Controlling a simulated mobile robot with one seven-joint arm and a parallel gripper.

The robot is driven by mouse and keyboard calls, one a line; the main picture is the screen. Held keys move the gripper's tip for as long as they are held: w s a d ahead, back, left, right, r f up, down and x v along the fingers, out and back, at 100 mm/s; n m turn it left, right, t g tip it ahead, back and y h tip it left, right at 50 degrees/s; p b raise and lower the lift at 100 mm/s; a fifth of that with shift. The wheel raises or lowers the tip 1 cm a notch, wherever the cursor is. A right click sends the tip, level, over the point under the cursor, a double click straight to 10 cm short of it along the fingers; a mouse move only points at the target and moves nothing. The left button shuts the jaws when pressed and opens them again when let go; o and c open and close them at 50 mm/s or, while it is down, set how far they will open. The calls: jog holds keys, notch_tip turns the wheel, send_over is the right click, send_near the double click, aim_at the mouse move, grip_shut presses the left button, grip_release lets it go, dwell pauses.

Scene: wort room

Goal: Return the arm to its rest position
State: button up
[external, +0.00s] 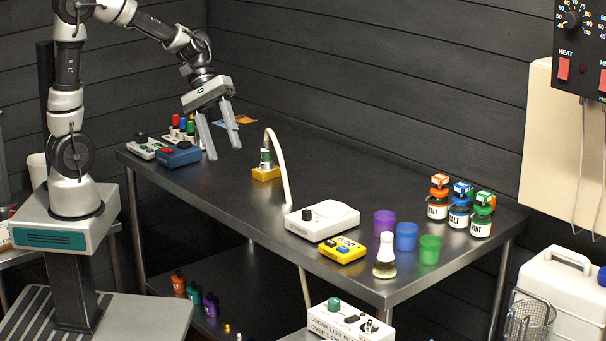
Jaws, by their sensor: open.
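My arm reaches from its column at the left over the far left part of the dark metal table (240,185). My gripper (221,153) points down, with its two pale fingers apart and nothing between them. It hangs near the blue box with a red button (181,153). In this view the left finger overlaps the right edge of that box. I cannot tell from this one view how high the fingertips are above the table.
A yellow-based probe with a pale hose (266,172) stands right of my gripper. A white stirrer (322,220), yellow box (343,249), flask (385,262), coloured cups (406,236) and several jars (459,209) stand at the right. The table's middle is clear.

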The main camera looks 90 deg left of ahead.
jog(key=s+d+r+m+t+y+p, duration=0.1)
jog(key=s+d+r+m+y+p, duration=0.4)
jog(key=s+r+m, duration=0.6)
jog(key=shift+s+d+m+y+p, duration=0.4)
jog(key=shift+s+d+m+p, duration=0.1)
jog(key=shift+d+m, duration=0.75)
jog(key=shift+r, duration=0.1)
